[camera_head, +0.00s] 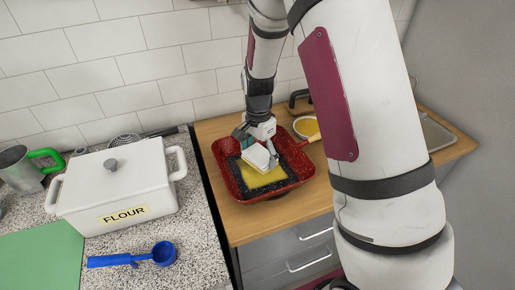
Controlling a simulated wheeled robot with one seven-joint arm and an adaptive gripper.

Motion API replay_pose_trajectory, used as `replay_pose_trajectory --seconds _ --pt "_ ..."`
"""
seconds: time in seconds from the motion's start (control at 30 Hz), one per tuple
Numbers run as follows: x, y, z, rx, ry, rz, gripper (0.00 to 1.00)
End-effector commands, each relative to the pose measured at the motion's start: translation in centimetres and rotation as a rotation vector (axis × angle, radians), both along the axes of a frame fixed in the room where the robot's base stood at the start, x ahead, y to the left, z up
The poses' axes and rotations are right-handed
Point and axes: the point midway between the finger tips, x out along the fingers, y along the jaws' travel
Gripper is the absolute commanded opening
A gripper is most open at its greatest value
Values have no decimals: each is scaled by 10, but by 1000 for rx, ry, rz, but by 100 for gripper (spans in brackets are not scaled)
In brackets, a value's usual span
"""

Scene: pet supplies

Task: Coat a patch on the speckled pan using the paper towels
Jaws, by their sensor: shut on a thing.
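The speckled pan (228,176) is square and red with a dark speckled inside, and it sits on the wooden counter. A yellow patch (262,178) covers part of its floor. My gripper (257,143) points down over the pan and is shut on the paper towels (259,157), a small white folded pad. The pad is in the pan at the back edge of the yellow patch. I cannot tell whether it touches the pan floor. My gripper hides part of the pan's back side.
A bowl with yellow liquid (307,127) stands behind the pan at right. On the speckled worktop (196,228) at left are a white flour box (115,185), a blue scoop (163,253), a green board (40,258) and a green-handled mug (18,168). My arm hides the right side.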

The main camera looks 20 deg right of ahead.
Motion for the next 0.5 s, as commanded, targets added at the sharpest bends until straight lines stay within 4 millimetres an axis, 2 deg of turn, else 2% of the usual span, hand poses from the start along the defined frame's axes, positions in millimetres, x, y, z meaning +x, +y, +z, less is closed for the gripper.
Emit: replay_pose_trajectory --seconds 0.23,0.5 --pt "-1 0 -2 0 -1 -1 44" --pt "17 1 -4 0 -2 0 44"
